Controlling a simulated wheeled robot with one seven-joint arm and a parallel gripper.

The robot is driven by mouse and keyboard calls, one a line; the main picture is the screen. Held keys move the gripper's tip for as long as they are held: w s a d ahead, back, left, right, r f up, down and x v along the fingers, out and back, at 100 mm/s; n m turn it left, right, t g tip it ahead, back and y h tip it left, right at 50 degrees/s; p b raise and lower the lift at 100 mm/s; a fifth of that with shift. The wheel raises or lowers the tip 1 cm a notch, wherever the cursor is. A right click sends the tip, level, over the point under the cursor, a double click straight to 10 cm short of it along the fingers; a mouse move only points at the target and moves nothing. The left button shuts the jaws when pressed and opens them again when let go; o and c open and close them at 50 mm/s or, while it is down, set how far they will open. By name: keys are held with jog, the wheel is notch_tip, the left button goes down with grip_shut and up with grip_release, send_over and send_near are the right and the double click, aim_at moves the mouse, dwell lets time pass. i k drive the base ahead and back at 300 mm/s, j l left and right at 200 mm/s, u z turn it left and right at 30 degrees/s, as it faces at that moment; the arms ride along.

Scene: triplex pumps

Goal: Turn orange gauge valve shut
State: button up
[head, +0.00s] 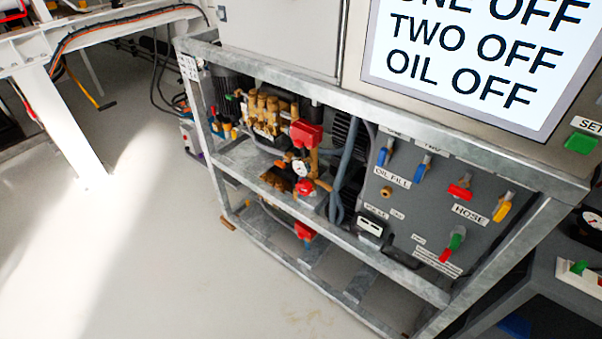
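A small white-faced gauge (300,168) sits among the brass pump fittings inside the metal frame. A red round part (304,187) is just below it and a red block (306,133) just above it. No handle beside this gauge is clearly orange at this size. A yellow-orange valve handle (502,211) hangs on the grey panel at the right, beside the HOSE label. Another dial (592,219) is cut by the right edge. My gripper is not in view.
The galvanised frame (345,232) has rails in front of the pump (268,110). The grey panel (445,190) carries blue, red and green handles. A screen (480,50) reads "TWO OFF" and "OIL OFF". The pale floor (130,250) at left is clear.

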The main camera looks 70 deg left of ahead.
aim_at(281, 164)
jog(key=j+u, duration=0.1)
jog(key=u, duration=1.5)
jog(key=i+j+u, duration=0.45)
